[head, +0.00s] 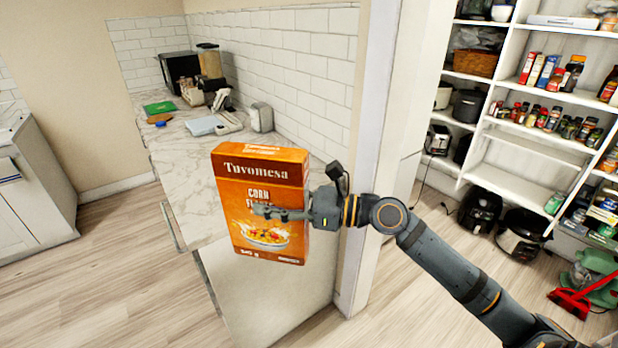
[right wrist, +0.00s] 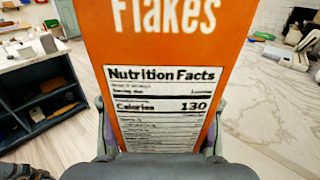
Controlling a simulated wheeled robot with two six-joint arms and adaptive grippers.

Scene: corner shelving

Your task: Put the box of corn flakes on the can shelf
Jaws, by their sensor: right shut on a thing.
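The orange box of corn flakes (head: 265,180) is upright in my right gripper (head: 285,213), held in front of the end of the marble counter. The gripper is shut on the box from its right side, with one finger across the front face. In the right wrist view the box's nutrition panel (right wrist: 160,95) fills the middle, between the two fingers. White corner shelving (head: 535,140) stands at the right in the head view. One of its lower shelves is mostly bare, with a green can (head: 554,203) at its right end. My left gripper is not in view.
The marble counter (head: 190,155) holds a green board (head: 159,107), a coffee maker and other items. A white wall end (head: 375,140) stands between counter and shelving. Appliances (head: 480,210) and a red dustpan (head: 572,302) stand on the floor by the shelves. The wooden floor is otherwise open.

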